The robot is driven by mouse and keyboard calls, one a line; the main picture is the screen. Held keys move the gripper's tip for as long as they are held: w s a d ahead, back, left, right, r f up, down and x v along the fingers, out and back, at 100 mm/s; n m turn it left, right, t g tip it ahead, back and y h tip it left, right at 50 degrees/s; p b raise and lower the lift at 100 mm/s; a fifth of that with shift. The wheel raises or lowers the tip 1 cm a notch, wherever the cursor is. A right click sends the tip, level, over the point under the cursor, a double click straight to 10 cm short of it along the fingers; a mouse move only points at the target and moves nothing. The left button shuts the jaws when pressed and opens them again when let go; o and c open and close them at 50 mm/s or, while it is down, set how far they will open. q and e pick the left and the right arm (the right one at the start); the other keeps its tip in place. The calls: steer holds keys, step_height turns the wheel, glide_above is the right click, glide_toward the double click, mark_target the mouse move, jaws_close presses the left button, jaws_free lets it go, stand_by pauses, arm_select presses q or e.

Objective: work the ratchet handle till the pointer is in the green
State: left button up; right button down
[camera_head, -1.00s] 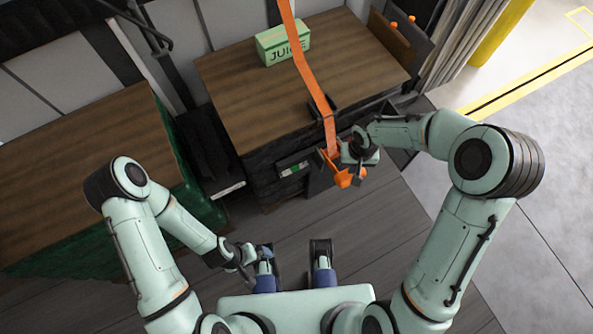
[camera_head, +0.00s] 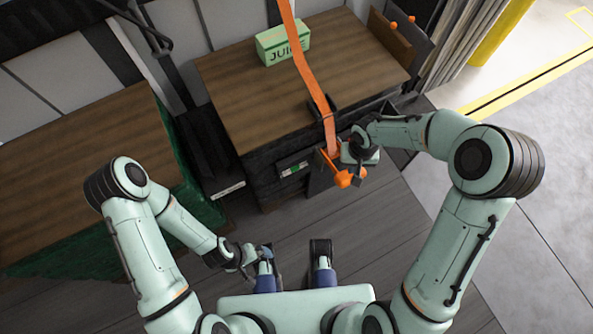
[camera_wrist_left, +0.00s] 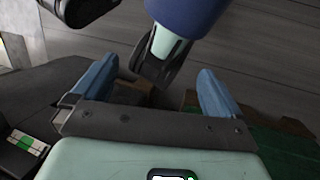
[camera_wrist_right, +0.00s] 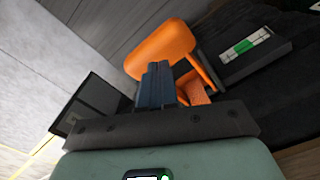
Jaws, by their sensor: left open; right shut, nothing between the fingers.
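The orange ratchet handle (camera_head: 343,179) sticks out from the front of the dark, wood-topped load, below an orange strap (camera_head: 312,84). In the right wrist view the handle (camera_wrist_right: 160,50) lies just beyond my right gripper (camera_wrist_right: 158,84). That gripper's blue fingers are shut together with nothing between them; whether they touch the handle I cannot tell. The gauge (camera_wrist_right: 244,46) is a white strip with a green zone; its pointer is too small to place surely. It also shows in the head view (camera_head: 294,169). My left gripper (camera_wrist_left: 155,92) is open and empty, low over the floor, away from the handle.
A green juice box (camera_head: 283,42) stands on the load's wooden top (camera_head: 230,85). Another wood-topped load with green sides (camera_head: 195,200) stands at the left. Dark panels (camera_head: 402,38) stand at the back right. Grey floor (camera_head: 425,210) is open at the right.

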steer(key=shift+f+b, duration=1.35)
steer(key=shift+f, duration=0.35)
arm_select(q)
steer(key=shift+w+a+f+t+b, duration=0.9)
steer(key=shift+w+a+f+b, duration=0.1)
steer(key=shift+w+f, duration=1.5)
arm_select(e)
steer(key=shift+f, duration=1.2)
steer(key=shift+r+p, duration=2.15)
steer(key=shift+r, duration=0.85)
arm_select(q)
steer(key=shift+y, duration=0.3)
step_height(320, 180, up, 5)
steer(key=shift+d+f, duration=0.1)
steer(key=shift+f, duration=0.1)
